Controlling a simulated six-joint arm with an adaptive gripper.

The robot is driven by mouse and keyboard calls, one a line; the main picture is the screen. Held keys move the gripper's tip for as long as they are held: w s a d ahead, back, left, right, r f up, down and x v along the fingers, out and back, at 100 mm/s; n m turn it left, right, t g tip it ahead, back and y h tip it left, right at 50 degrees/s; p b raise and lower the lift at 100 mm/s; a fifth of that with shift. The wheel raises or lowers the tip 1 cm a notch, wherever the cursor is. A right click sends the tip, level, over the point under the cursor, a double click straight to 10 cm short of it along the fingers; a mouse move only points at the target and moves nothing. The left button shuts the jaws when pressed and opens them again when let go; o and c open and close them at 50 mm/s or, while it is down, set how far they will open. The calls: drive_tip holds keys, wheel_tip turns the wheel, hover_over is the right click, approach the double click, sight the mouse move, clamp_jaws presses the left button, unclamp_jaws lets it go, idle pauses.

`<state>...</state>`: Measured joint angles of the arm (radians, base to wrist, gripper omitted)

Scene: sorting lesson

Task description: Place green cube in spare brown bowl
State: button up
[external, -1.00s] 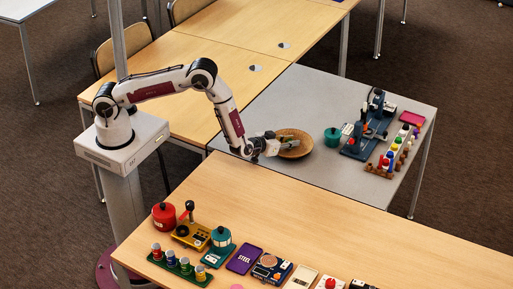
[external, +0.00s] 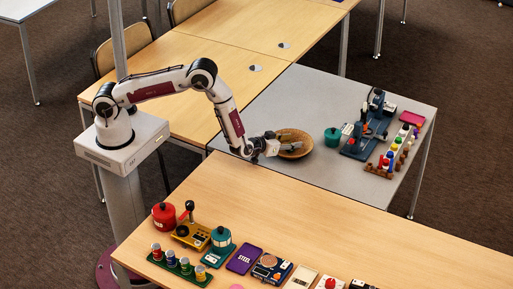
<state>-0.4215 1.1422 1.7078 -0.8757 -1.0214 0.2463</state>
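The brown bowl (external: 301,135) sits on the grey table, left of the teal pot. My gripper (external: 289,147) reaches in from the left over the near side of the bowl, with its fingers low over the inside. The fingers are too small to tell whether they are open or shut. I cannot make out the green cube now; it may be hidden by the gripper or the bowl wall.
A teal pot (external: 333,137) stands right of the bowl. Beyond it are a dark blue machine (external: 366,138) and a rack of coloured pegs (external: 391,158). Several toys line the near wooden table (external: 330,225). Grey table (external: 300,88) behind the bowl is clear.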

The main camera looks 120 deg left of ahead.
drive_tip(key=shift+r, duration=0.1)
drive_tip(key=shift+r, duration=3.4)
drive_tip(key=shift+r, duration=0.1)
